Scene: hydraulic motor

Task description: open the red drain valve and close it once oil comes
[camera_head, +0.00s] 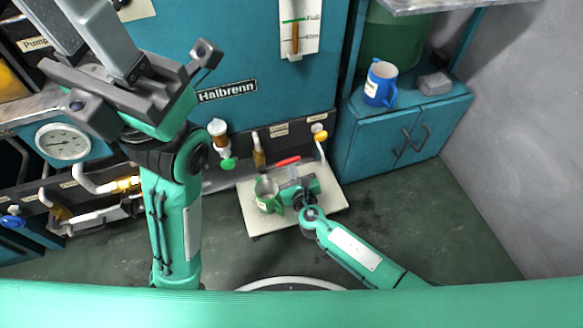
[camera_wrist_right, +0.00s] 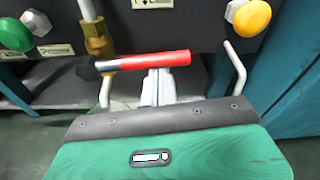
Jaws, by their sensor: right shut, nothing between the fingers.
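The red drain valve lever (camera_head: 287,161) sits low on the machine front, beside a brass valve body (camera_head: 259,158). In the right wrist view the red lever (camera_wrist_right: 150,61) lies nearly level, running right from the brass fitting (camera_wrist_right: 97,40). My right gripper (camera_head: 297,173) is shut and empty, its fingertips (camera_wrist_right: 158,76) close under the lever; I cannot tell whether they touch it. A green mug (camera_head: 267,198) stands left of this gripper on a pale platform (camera_head: 262,226). No oil stream is visible. My left gripper (camera_head: 85,35) is raised at the upper left; its jaw opening is unclear.
A green knob (camera_head: 228,163) and a yellow knob (camera_head: 320,135) flank the red lever. A level gauge (camera_head: 297,28) hangs above. A blue jug (camera_head: 380,83) stands on a teal cabinet (camera_head: 378,150) at right. A round dial (camera_head: 64,141) is left. The right floor is clear.

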